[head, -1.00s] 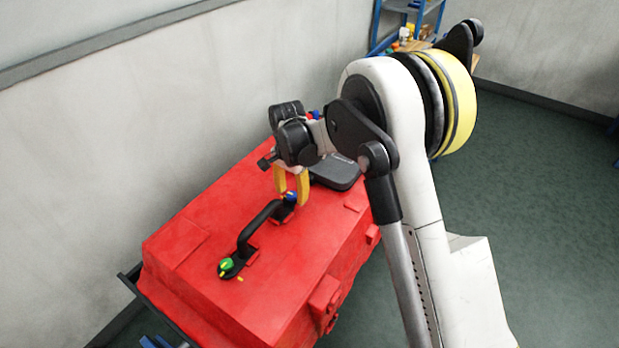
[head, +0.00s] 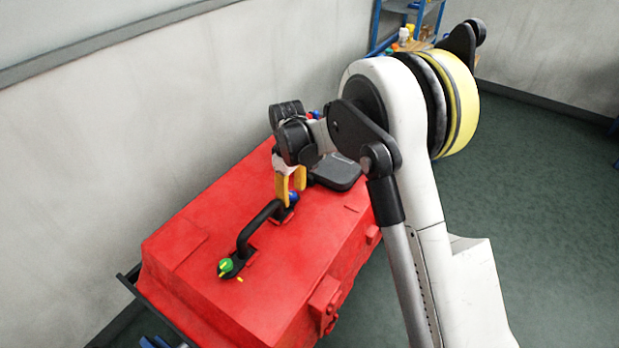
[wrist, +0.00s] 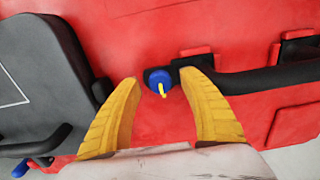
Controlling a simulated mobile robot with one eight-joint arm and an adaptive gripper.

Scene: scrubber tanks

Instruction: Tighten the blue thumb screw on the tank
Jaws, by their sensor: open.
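The blue thumb screw (head: 293,197) is at the far end of the black handle on top of the red tank (head: 195,268). In the wrist view the blue screw (wrist: 154,76) has a yellow pointer that points down in the picture. My gripper (head: 291,196) is over this end of the handle with its yellow fingers pointing down. In the wrist view my gripper (wrist: 160,79) is open, with one finger on each side of the screw and a gap to both. One finger partly hides the screw in the head view.
The black handle (head: 258,228) runs from the screw to a green knob (head: 226,265). A dark grey lid-like part (head: 338,173) lies just behind my gripper. Another blue knob (wrist: 20,169) shows at lower left in the wrist view. A wall stands left of the tank.

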